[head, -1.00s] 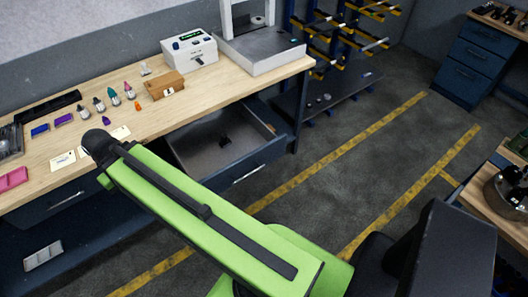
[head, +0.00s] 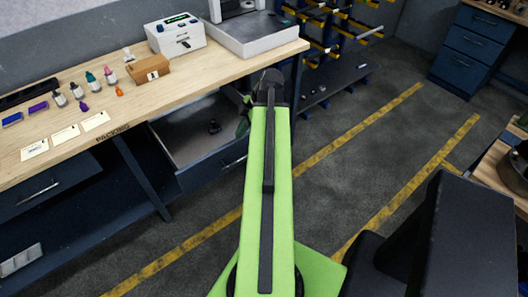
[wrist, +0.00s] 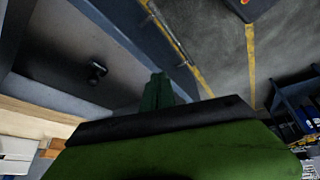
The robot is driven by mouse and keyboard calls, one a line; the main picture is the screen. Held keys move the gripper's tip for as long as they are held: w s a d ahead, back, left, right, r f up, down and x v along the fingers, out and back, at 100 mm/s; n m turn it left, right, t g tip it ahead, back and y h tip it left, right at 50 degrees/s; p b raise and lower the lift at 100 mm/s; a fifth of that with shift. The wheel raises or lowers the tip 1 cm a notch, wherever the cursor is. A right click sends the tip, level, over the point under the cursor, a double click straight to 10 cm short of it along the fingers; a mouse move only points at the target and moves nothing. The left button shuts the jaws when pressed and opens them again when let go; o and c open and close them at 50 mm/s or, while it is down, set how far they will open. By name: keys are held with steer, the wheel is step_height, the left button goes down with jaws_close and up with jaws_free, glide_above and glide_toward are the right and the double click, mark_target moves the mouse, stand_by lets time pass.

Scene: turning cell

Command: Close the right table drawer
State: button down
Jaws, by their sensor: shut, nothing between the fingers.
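The right table drawer (head: 190,136) stands pulled out under the packing table in the head view. Its grey inside is visible, with a small dark object (head: 214,127) lying in it. The drawer also shows at the left of the wrist view (wrist: 60,50), with its blue front and a metal handle (wrist: 166,32). My gripper (wrist: 158,90) is shut and empty, and its green fingers overlap the drawer front's near end in the wrist view. I cannot tell whether they touch it. In the head view my arm partly hides the drawer's right end.
The wooden packing table (head: 110,105) carries small bottles, cards (head: 65,135), a cardboard box (head: 148,69) and a white device (head: 175,36). A left drawer (head: 40,188) sits below it. A rack (head: 335,40) stands behind. The floor (head: 345,150) to the right is open.

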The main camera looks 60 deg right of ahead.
steer(key=s+d+f+n+t+h+b, duration=0.1)
steer(key=s+d+n+b, duration=0.1)
steer(key=s+d, duration=0.4)
steer(key=s+d+f+n+t+b, duration=0.15)
steer(key=s+d, duration=0.25)
steer(key=s, duration=0.4)
steer(key=w+f+b, duration=0.7)
steer(key=w+f, duration=0.1)
steer(key=w, duration=0.1)
steer(key=shift+a+b, duration=0.25)
steer(key=shift+b, duration=0.05)
